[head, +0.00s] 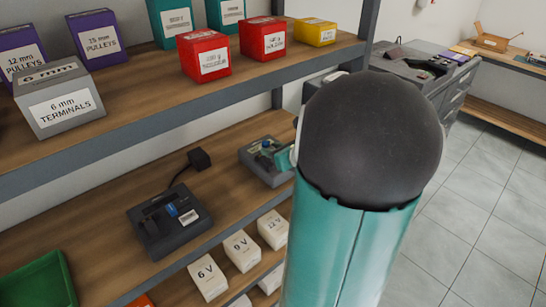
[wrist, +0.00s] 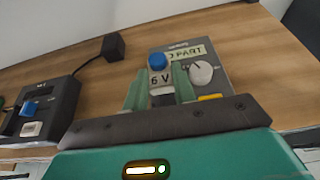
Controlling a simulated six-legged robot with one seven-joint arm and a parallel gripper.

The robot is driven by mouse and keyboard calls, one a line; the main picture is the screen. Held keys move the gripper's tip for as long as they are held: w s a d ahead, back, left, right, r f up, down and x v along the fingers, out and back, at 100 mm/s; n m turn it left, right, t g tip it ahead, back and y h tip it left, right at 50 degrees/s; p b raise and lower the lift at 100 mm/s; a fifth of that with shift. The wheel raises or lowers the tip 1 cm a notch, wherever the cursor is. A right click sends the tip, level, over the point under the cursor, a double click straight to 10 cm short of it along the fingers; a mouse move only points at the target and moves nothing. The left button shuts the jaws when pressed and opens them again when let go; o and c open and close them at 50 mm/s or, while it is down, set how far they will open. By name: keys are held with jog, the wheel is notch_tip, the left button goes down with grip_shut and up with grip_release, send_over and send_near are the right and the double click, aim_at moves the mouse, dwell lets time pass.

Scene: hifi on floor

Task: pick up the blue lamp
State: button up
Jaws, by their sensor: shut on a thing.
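In the wrist view my gripper (wrist: 160,85) has its two green fingers closed on the blue lamp (wrist: 158,61). The lamp has a round blue top and a pale body marked "6 V". Behind it is a grey device (wrist: 205,72) with a knob and a label partly hidden by the lamp. I cannot tell whether the lamp touches this device. In the head view the device (head: 258,167) sits on the lower shelf, and my own arm hides most of the gripper.
A dark device (head: 168,222) with a blue part stands left on the wooden lower shelf (head: 105,255), with a black plug (head: 199,159) behind it. White voltage boxes (head: 208,279) sit below. The upper shelf (head: 140,112) holds coloured boxes. A green bin (head: 45,280) is at lower left.

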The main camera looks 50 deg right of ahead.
jog(key=w+r+v, duration=0.1)
jog(key=r+v, duration=0.2)
jog(key=v, duration=1.3)
jog(key=shift+r, duration=0.3)
jog(key=shift+s+d, duration=0.1)
jog(key=shift+s, duration=0.05)
